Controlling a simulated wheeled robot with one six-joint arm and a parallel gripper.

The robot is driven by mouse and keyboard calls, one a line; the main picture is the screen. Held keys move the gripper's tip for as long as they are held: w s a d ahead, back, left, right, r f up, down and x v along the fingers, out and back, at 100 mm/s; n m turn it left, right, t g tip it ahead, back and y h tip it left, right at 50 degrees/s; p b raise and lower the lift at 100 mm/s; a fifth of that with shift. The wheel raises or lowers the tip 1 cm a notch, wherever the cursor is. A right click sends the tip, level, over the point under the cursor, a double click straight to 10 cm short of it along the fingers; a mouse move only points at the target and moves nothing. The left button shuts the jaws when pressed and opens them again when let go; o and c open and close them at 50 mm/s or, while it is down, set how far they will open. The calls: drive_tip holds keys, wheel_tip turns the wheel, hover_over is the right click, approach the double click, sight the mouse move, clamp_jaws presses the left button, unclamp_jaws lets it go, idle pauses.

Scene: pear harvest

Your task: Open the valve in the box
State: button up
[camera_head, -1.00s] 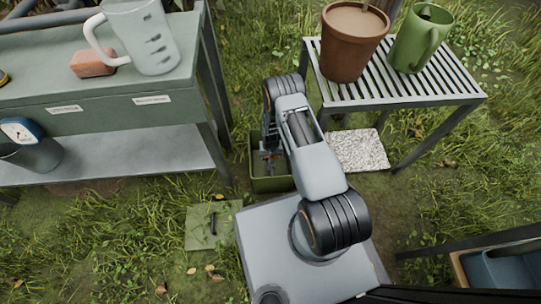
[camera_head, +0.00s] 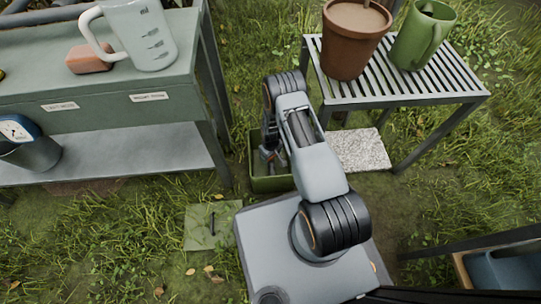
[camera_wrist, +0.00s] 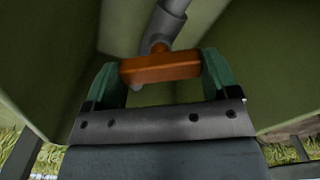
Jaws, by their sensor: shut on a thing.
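The green box (camera_head: 268,184) stands open on the grass, left of my arm in the head view. In the wrist view its olive walls (camera_wrist: 40,60) surround my gripper. The valve has an orange handle (camera_wrist: 160,67) in front of a grey pipe (camera_wrist: 167,25). My gripper (camera_wrist: 162,70) is inside the box, with its two green fingers at the left and right ends of the orange handle, shut on it. The handle lies nearly level across the wrist view, tilted slightly. In the head view my arm hides most of the handle.
A green workbench (camera_head: 100,90) with a jug (camera_head: 140,35) and a brick (camera_head: 90,60) stands at left. A slatted table (camera_head: 400,85) with a brown pot (camera_head: 352,40) and a green jug (camera_head: 422,35) stands at right. A pale slab (camera_head: 358,150) lies beside the box.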

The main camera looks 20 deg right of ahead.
drive_tip(key=n, duration=0.5)
drive_tip(key=shift+n+b, duration=0.3)
drive_tip(key=shift+b, duration=0.05)
drive_tip(key=n, duration=0.5)
drive_tip(key=shift+n, duration=0.3)
drive_tip(key=o, duration=0.8)
wheel_tip(320, 180, up, 14)
drive_tip(key=p, duration=0.5)
drive_tip(key=shift+p, duration=0.3)
